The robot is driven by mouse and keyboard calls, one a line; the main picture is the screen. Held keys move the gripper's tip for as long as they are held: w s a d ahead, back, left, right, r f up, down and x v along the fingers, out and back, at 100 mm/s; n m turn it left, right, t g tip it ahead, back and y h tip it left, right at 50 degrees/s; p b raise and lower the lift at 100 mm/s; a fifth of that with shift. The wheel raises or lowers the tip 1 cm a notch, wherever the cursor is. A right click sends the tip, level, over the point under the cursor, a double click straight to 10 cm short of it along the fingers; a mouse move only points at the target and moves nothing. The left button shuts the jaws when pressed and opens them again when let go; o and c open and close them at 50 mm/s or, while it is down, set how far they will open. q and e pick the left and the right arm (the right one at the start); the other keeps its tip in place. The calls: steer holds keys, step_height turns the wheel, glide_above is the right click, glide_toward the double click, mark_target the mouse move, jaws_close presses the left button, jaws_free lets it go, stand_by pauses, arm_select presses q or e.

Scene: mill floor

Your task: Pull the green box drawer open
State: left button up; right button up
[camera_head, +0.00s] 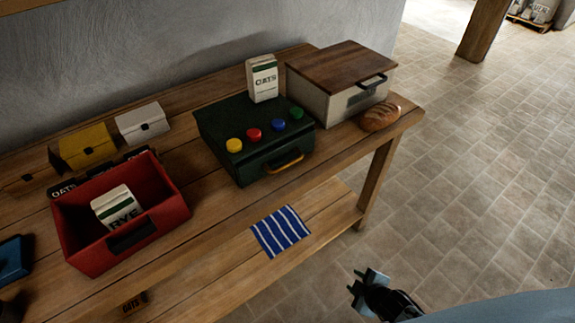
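The dark green box (255,138) stands on the wooden bench, with several coloured knobs in a row on its top: yellow, red, blue and green. My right gripper (364,282) is low in the picture, over the stone floor in front of the bench. It is well apart from the handle, with its fingers spread and nothing seen between them. My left gripper is not in view.
A white box with a wooden lid (330,104), a bread loaf (381,117) and an oats carton (262,78) stand near the green box. A red bin (175,207) holds a rye carton (116,208). A striped blue cloth (280,231) lies below the handle.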

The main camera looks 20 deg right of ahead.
steer(key=w+a+r+n+t+y, duration=0.2)
steer(key=w+a+r+n, duration=0.15)
steer(key=r, duration=0.65)
steer(key=w+a+r+n+t+y, duration=0.15)
steer(key=w+r+n, duration=0.3)
steer(key=r, duration=0.55)
steer(key=w+a+r+n+t+y, duration=0.25)
steer(key=w+r+n, duration=0.2)
steer(key=r, duration=0.55)
steer(key=shift+m+t+h, duration=0.3)
steer(key=shift+m+h, duration=0.15)
steer(key=shift+h, duration=0.05)
steer(key=x, duration=0.6)
steer(key=b+x, duration=0.1)
steer(key=x, duration=0.6)
steer(key=shift+w+a, duration=0.1)
steer(key=shift+a, duration=0.2)
jaws_close()
